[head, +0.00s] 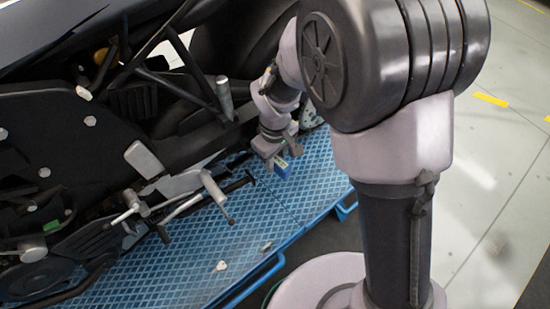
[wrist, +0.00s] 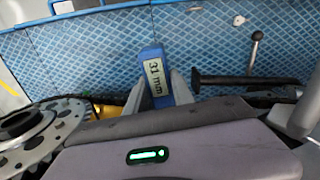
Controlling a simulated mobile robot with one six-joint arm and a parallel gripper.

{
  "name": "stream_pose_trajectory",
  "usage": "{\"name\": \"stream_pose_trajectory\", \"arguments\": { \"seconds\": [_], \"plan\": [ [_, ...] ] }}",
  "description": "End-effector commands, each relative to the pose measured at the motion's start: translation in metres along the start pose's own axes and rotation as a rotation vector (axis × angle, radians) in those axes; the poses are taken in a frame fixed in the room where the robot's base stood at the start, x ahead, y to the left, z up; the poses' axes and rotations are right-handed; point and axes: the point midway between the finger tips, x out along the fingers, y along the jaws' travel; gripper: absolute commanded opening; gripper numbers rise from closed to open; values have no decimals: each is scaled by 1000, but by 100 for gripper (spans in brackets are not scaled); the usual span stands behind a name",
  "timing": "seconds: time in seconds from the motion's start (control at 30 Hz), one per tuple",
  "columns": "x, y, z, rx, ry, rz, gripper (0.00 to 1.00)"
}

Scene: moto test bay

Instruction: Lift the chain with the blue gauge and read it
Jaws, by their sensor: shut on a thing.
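My gripper (head: 277,152) is down beside the motorcycle's rear wheel area, above the blue platform. It is shut on the blue gauge (head: 282,169). In the wrist view the blue gauge (wrist: 151,57) stands out beyond the fingers, and its pale display reads "31 mm", turned sideways. A toothed sprocket or disc (wrist: 28,128) shows at the left of the wrist view. The chain is not clear in either view; my gripper and wrist hide much of that area, so its contact with the gauge cannot be told.
The motorcycle (head: 95,135) fills the left of the head view. A footpeg lever (head: 217,193) juts out left of my gripper, and a black bar (wrist: 240,80) lies to its right in the wrist view. The blue platform (head: 310,190) has small loose pieces (head: 221,266) on it.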

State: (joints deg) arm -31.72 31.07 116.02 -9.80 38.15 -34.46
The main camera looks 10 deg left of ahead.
Motion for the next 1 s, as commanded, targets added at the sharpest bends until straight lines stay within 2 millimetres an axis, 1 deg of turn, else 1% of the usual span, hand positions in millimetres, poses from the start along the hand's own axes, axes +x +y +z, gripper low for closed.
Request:
{"name": "stream_pose_trajectory", "arguments": {
  "seconds": [0.57, 0.67, 1.0],
  "plan": [
    [0, 0, 0, 0, 1, 1, 0],
    [3, 0, 0, 0, 1, 1, 0],
    [23, 0, 0, 0, 1, 1, 0]
  ]
}}
